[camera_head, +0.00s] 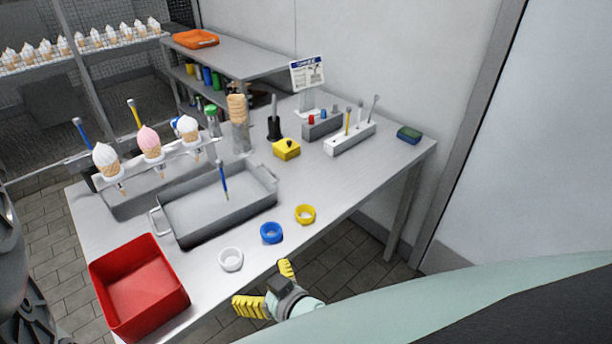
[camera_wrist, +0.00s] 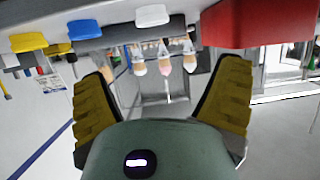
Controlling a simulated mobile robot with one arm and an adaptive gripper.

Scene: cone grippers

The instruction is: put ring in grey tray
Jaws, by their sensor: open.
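Three rings lie in a row on the metal table near its front edge: a white ring (camera_head: 231,267), a blue ring (camera_head: 271,239) and a yellow ring (camera_head: 305,220). The grey tray (camera_head: 232,222) with side handles sits behind them, with a blue-handled tool standing in it. My gripper (camera_head: 268,288) has yellow fingers and is open and empty, off the table's front edge near the white and blue rings. The wrist view, upside down, shows the fingers (camera_wrist: 163,95) spread apart, with the white ring (camera_wrist: 152,16), blue ring (camera_wrist: 85,30) and yellow ring (camera_wrist: 29,43) beyond them.
A red bin (camera_head: 145,315) stands at the front left corner. A rack holds ice cream cones (camera_head: 150,143) behind the tray. A yellow box (camera_head: 287,149), a white tool holder (camera_head: 349,139) and a green-blue sponge (camera_head: 409,133) stand further back. The table right of the yellow ring is clear.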

